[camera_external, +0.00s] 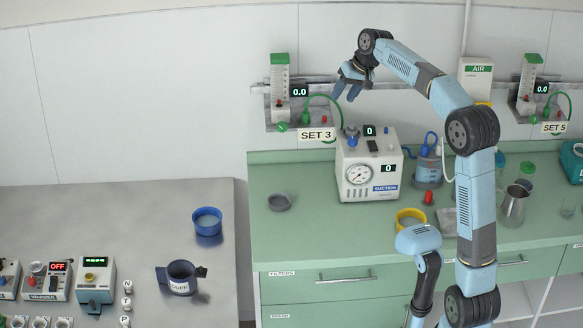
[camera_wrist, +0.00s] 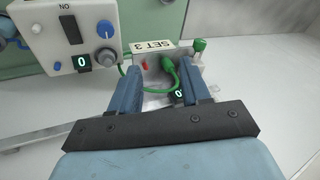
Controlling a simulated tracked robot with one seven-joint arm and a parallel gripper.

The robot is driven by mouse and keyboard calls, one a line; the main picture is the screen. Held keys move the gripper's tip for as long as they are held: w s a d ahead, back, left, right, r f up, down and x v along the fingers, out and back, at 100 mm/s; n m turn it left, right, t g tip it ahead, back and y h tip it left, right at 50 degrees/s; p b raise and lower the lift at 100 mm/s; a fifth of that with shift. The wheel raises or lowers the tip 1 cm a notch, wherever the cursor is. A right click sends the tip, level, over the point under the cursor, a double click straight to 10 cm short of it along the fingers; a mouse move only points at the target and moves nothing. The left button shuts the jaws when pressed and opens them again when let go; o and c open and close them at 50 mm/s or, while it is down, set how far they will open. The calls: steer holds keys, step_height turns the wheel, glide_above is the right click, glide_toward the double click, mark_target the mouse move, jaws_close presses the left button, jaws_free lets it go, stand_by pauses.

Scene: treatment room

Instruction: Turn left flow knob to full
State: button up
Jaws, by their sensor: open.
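The left flowmeter (camera_external: 280,75) is on the wall rail at the back, with a clear upright tube, a green cap and a display (camera_external: 299,90) reading 0.0. Its green knob (camera_external: 282,127) sits low at the front, beside the SET 3 label (camera_external: 317,135). In the wrist view the same green knob (camera_wrist: 199,45) is beyond the right finger, outside the jaws. My gripper (camera_external: 345,95) is open and empty, to the right of the flowmeter and above the suction unit. In the wrist view, my gripper (camera_wrist: 168,77) has its fingers apart, with the right one partly covering the display.
The white suction unit (camera_external: 368,165) stands on the green counter (camera_external: 310,225) below my gripper. A green hose (camera_external: 330,97) loops from the left flowmeter beside my gripper. A second flowmeter (camera_external: 529,85) with SET 5 is at far right. A grey dish (camera_external: 280,202) lies on the counter.

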steer(key=w+a+f+m+g+y, duration=0.15)
steer(key=w+a+f+m, duration=0.35)
steer(key=m, duration=0.8)
steer(key=m+y, duration=0.3)
steer(key=m, duration=0.5)
glide_toward(284, 123)
steer(key=x, duration=0.9)
steer(key=shift+a+f, duration=0.15)
steer(key=shift+a, duration=0.05)
steer(key=shift+f, duration=0.1)
jaws_close()
